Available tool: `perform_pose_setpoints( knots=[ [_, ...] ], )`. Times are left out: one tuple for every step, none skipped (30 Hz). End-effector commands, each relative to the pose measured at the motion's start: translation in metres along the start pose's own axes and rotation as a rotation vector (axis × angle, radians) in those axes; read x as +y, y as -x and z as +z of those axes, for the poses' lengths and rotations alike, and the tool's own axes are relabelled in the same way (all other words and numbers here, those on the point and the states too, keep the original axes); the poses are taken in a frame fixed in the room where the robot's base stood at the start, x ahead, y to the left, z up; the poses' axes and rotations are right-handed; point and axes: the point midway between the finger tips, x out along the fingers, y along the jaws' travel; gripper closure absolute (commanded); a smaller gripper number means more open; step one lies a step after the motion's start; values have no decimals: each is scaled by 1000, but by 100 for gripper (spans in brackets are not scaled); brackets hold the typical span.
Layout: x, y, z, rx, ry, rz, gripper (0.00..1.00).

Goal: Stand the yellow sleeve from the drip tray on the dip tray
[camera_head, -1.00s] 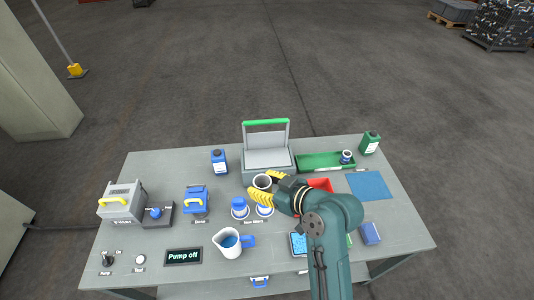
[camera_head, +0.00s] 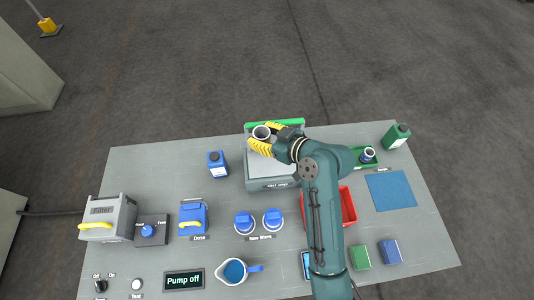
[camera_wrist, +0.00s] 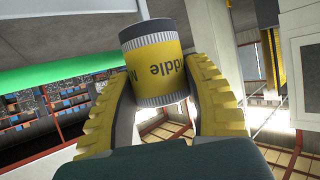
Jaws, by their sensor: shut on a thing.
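A short sleeve (camera_head: 262,132) sits between the yellow fingers of my gripper (camera_head: 260,136). In the wrist view the sleeve (camera_wrist: 153,65) has a yellow band with dark lettering, partly hidden, and grey ribbed ends. My gripper is shut on it from both sides. In the head view the sleeve appears over the rear part of a grey tray unit (camera_head: 267,184) with a green handle bar (camera_head: 290,122). The label on the unit's front is too small to read surely. I cannot tell whether the sleeve touches the unit. A green tray (camera_head: 370,164) at the right is partly hidden by my arm.
A dark-topped sleeve (camera_head: 368,154) stands in the green tray, beside a green bottle (camera_head: 396,137). A red bin (camera_head: 348,205) lies beside my arm. Two blue-capped items (camera_head: 244,223) and a jug (camera_head: 233,271) stand in front.

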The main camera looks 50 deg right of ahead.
Motion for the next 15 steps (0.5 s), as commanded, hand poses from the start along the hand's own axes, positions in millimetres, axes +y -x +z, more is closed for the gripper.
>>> perform_pose_setpoints(
  knots=[
    [0, -7, 14, 2, -1, 1, 90],
    [1, -11, 22, 2, -1, 1, 90],
    [1, -16, 33, 3, 0, 2, 90],
    [1, -20, 41, 2, 0, 2, 90],
    [1, -24, 48, 4, 0, 2, 90],
    [1, -28, 56, 3, 1, 2, 90],
    [1, -30, 61, 4, 1, 3, 90],
    [2, -33, 66, 5, 2, 3, 90],
    [2, -35, 70, 5, 3, 3, 90],
    [2, -36, 73, 6, 3, 3, 90],
    [2, -38, 75, 7, 3, 3, 90],
    [2, -40, 80, 7, 3, 3, 90],
    [2, -42, 85, 6, 3, 3, 90],
    [2, -45, 91, 5, 2, 2, 90],
    [2, -49, 99, 4, 2, 3, 90]
  ],
)
